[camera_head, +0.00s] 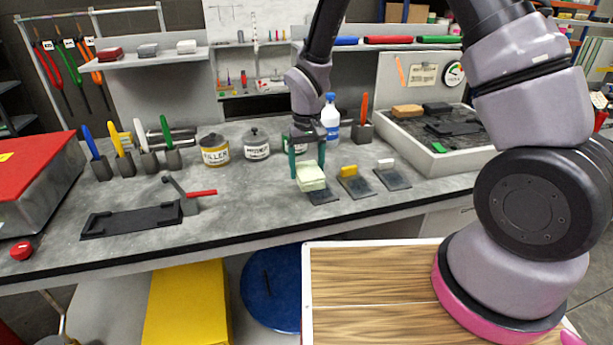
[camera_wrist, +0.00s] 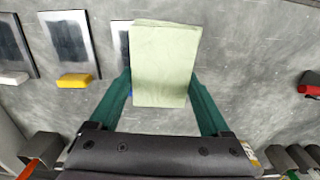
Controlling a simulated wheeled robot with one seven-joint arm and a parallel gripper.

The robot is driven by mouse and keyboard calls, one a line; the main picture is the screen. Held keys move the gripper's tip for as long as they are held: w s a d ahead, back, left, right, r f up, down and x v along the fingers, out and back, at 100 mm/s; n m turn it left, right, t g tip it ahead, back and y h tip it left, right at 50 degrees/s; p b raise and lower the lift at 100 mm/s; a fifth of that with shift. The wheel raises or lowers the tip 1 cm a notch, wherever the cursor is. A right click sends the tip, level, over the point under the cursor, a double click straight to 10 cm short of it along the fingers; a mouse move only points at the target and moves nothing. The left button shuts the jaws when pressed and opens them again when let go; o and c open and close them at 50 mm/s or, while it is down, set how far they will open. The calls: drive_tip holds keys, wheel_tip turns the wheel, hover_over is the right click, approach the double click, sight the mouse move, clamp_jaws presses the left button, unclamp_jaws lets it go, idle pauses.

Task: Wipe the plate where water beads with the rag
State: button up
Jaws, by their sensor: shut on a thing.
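My gripper (camera_head: 308,164) is shut on a pale green rag (camera_head: 311,178), which hangs between its green fingers; the rag also fills the middle of the wrist view (camera_wrist: 165,65). Three dark plates lie in a row at the bench's front edge. The left plate (camera_head: 323,197) is below the rag and partly hidden by it; a bit of blue shows beside the rag in the wrist view. The middle plate (camera_head: 358,187) has a yellow block, the right plate (camera_head: 393,180) a white block. I cannot tell whether the rag touches the left plate, nor which plate has water beads.
A grey tray (camera_head: 395,140) is at the right. Bare bench lies between mat and plates.

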sight(307, 167)
drive_tip(key=shift+r, duration=1.65)
